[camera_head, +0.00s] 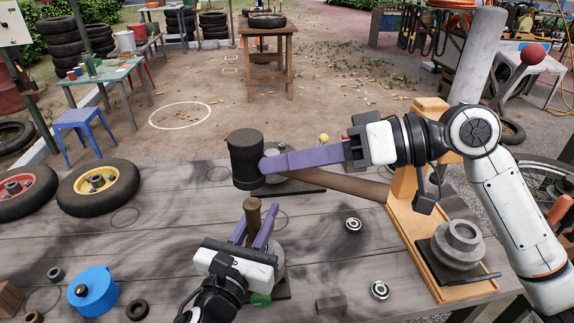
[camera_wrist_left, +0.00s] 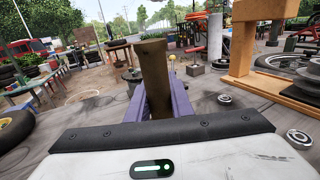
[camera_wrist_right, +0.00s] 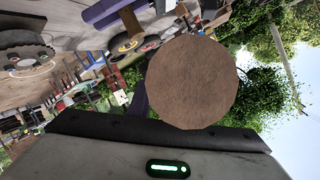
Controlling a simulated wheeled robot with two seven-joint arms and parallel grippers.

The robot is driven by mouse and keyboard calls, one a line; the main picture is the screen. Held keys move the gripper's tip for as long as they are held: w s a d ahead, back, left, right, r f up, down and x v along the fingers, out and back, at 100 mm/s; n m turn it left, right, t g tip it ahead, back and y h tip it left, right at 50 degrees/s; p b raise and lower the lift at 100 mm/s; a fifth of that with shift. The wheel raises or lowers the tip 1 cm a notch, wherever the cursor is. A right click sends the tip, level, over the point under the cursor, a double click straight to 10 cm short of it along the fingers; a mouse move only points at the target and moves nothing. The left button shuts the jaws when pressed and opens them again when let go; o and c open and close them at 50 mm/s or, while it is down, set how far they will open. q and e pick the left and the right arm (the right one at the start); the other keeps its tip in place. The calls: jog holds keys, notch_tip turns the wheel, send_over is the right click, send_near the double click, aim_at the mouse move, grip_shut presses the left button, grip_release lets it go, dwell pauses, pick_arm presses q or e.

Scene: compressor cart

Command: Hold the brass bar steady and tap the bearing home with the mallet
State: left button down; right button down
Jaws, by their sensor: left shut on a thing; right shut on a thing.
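My left gripper (camera_head: 256,222) is shut on the upright brass bar (camera_head: 253,212), a dull brown rod between its purple fingers. The bar also shows tilted slightly in the left wrist view (camera_wrist_left: 154,78). Beneath that gripper a grey round part (camera_head: 279,258) on a dark plate is mostly hidden, so a bearing under the bar cannot be made out. My right gripper (camera_head: 270,162) is shut on the mallet (camera_head: 245,165). Its black head hangs just above and left of the bar's top, apart in the picture; its brown handle slants right. A round brown mallet face (camera_wrist_right: 192,82) fills the right wrist view.
Loose bearings (camera_head: 353,225) (camera_head: 380,290) lie right of the bar. A wooden press frame (camera_head: 418,225) with a grey stepped part (camera_head: 458,242) stands at the right. Wheels (camera_head: 98,190), a blue container (camera_head: 92,290) and small rings occupy the left. Bare tabletop lies between.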

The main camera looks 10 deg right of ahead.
pick_arm(q)
jog(key=c, duration=1.5)
grip_release()
jog(key=shift+r, duration=0.1)
pick_arm(e)
jog(key=shift+r, duration=0.1)
